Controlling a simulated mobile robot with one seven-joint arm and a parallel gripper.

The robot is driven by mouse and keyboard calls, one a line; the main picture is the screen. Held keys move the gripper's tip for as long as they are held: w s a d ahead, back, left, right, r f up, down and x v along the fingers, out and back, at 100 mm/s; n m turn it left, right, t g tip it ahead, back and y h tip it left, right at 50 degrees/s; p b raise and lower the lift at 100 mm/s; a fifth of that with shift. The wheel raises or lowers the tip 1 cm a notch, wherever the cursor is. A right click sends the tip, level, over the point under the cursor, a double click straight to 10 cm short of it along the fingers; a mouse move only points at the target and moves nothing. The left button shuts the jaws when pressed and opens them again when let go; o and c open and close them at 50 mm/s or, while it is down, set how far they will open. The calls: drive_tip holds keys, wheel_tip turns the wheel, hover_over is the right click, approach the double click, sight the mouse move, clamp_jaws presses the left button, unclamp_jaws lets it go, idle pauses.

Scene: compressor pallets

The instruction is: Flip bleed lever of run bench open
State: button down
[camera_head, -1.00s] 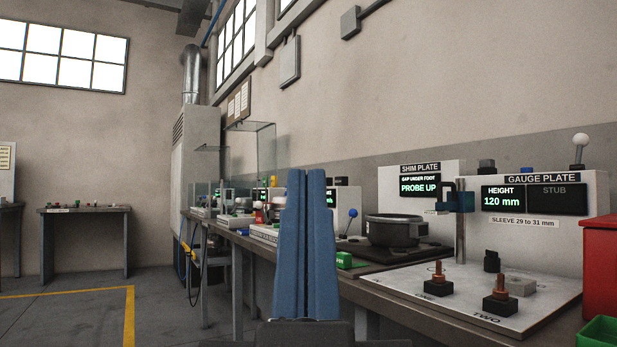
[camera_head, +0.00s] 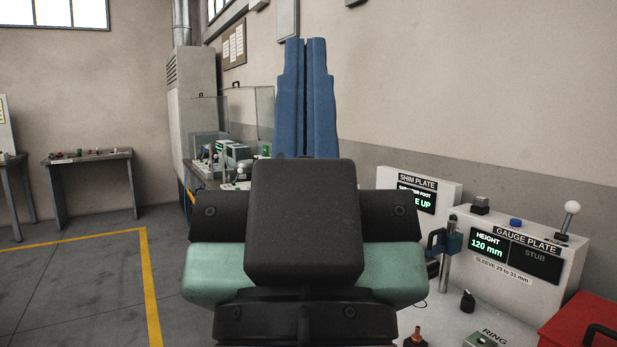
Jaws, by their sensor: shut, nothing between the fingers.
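My gripper (camera_head: 305,42) points upward in the middle of the view, its two blue fingers shut together with nothing between them. Its dark and green body stands below the fingers and covers much of the bench row. Behind it to the left is a far bench section with clear guard panels (camera_head: 209,125) and small devices (camera_head: 236,154). I cannot tell whether this is the run bench. No bleed lever can be made out now, and its position cannot be read.
At the right are the shim plate panel (camera_head: 450,195), the gauge plate unit (camera_head: 572,272) with a white-knobbed lever (camera_head: 567,222), and a red box (camera_head: 590,325). A side table (camera_head: 92,158) stands at far left. The floor at left is clear, with a yellow line (camera_head: 151,290).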

wheel_tip(320, 180, up, 20)
drive_tip(key=p, duration=1.7)
drive_tip(key=shift+r+p, duration=0.2)
drive_tip(key=shift+p, duration=0.2)
